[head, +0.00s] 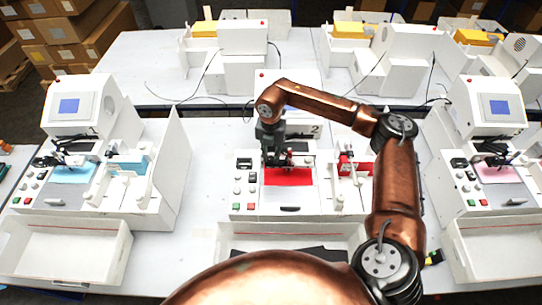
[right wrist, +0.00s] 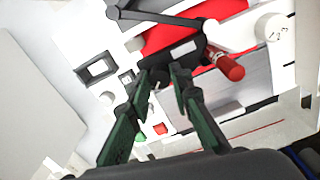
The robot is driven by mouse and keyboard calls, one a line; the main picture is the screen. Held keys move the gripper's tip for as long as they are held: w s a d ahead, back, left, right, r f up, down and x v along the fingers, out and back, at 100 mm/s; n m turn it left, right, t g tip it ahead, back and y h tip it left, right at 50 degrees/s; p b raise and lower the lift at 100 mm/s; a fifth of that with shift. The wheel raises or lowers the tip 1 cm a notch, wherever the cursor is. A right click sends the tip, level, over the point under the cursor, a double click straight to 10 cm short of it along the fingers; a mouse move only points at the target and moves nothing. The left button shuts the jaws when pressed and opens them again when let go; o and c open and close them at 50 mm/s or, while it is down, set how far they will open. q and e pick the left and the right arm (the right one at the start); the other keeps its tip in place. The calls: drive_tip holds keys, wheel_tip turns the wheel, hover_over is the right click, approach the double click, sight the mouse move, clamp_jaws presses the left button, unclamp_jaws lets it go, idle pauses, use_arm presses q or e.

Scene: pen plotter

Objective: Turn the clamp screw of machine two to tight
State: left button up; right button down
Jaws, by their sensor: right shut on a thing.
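Machine two (head: 305,203) is the middle white plotter, with a "2" on its rear part. A red sheet (head: 290,177) lies on its bed and also shows in the right wrist view (right wrist: 160,38). My right gripper (head: 277,161) reaches down over the bed at the pen holder. In the right wrist view its two fingers (right wrist: 162,78) are closed on the small dark clamp screw (right wrist: 160,76) at the front of the black pen holder (right wrist: 182,50). A red pen (right wrist: 229,67) sticks out beside the holder. The fingers partly hide the screw, so its turn cannot be told. My left gripper is not in view.
Similar plotters stand at left (head: 60,205) and right (head: 500,200), with more on the table behind. An open white tray (head: 232,240) sits in front of machine two. A red-and-white part (head: 347,165) stands right of the bed, near my right arm.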

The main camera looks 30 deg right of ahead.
sight(271, 158)
drive_tip(key=c, duration=1.7)
unclamp_jaws()
drive_tip(key=shift+c, duration=0.2)
drive_tip(key=shift+r, duration=0.1)
wheel_tip(271, 158, up, 12)
